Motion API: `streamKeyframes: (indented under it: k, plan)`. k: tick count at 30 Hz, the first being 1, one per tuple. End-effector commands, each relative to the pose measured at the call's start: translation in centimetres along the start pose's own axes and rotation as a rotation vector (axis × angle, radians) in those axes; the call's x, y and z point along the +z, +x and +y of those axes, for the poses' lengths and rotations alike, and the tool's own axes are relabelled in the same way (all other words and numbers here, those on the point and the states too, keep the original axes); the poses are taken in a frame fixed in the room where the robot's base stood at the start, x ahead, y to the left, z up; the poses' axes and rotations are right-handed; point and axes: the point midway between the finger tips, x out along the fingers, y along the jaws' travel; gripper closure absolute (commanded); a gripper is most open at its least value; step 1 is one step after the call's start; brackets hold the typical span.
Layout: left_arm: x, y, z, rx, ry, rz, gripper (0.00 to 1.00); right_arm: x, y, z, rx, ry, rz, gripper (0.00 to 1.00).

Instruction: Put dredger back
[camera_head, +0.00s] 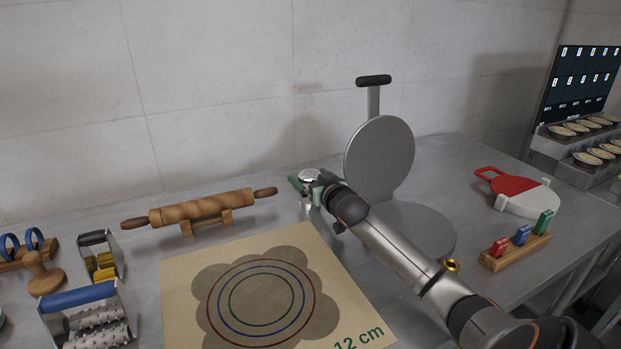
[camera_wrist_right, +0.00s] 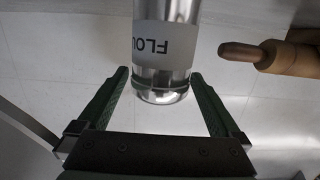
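The dredger (camera_head: 309,175) is a shiny metal shaker near the wall, left of the round hinged press. In the right wrist view, the dredger (camera_wrist_right: 163,60) shows a pale label with upside-down letters starting "FLO" and a rounded end towards the palm. My right gripper (camera_head: 308,186) is at its upper part. My left gripper is out of view.
A rolling pin (camera_head: 200,208) rests on a wooden stand to the left. A mat (camera_head: 180,290) with printed circles lies in front. The round press (camera_head: 380,158) stands open beside my right arm. A red and white paddle-shaped tool (camera_head: 520,193) and a coloured block rack (camera_head: 515,252) are at right.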

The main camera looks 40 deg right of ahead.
Motion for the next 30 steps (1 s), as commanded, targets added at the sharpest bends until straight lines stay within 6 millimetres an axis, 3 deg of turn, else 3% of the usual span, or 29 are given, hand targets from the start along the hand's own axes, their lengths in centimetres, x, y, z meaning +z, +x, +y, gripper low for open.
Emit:
streamKeyframes:
  k: [7,11,30]
  plan:
    - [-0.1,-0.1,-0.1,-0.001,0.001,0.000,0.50,-0.4,-0.2,0.0,-0.001,-0.002,0.001,0.00]
    - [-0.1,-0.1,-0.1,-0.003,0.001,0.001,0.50,-0.2,-1.4,-0.1,-0.002,-0.001,-0.001,0.00]
    - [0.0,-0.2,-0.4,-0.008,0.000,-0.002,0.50,-0.3,-11.0,0.0,-0.001,0.001,0.000,0.00]
